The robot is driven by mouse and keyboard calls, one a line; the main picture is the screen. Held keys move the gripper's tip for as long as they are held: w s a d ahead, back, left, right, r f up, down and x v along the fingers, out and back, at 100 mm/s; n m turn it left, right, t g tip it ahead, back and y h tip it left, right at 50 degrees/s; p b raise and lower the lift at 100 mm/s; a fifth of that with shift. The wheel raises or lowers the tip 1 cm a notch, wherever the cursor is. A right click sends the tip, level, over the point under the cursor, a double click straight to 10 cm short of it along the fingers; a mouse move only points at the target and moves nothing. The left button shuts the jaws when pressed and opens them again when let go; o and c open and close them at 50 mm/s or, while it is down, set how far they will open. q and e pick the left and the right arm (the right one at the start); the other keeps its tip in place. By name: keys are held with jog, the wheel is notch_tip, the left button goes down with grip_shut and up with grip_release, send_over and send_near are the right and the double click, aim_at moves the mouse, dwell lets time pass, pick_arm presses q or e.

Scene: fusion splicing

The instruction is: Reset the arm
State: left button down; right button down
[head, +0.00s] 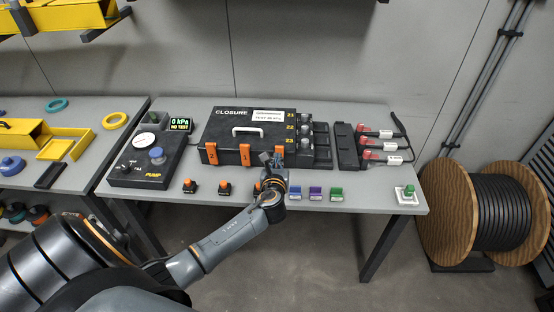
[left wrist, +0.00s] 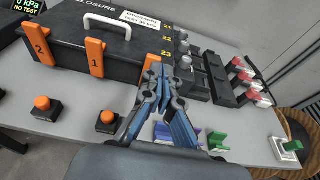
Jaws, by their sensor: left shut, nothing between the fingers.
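My left gripper (head: 272,162) is over the front part of the table (head: 170,189), just in front of the black closure box (head: 245,130). In the left wrist view its fingers (left wrist: 165,78) are shut with nothing between them. The box has a white handle and orange latches along its front. The gripper hides part of the box's front right in the head view. Whether the gripper touches anything there I cannot tell. My left arm (head: 215,242) reaches in from the lower left. My right gripper is not in view.
Several orange-topped buttons (head: 190,186) and small blue, purple and green blocks (head: 336,193) line the front edge. A pump panel (head: 148,160) stands left. Red-and-white connectors (head: 385,146) lie right. A cable reel (head: 490,212) stands on the floor.

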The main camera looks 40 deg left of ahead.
pick_arm(q)
jog(key=shift+s, duration=0.1)
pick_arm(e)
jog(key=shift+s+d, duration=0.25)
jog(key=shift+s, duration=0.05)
pick_arm(q)
jog(key=shift+r, duration=0.1)
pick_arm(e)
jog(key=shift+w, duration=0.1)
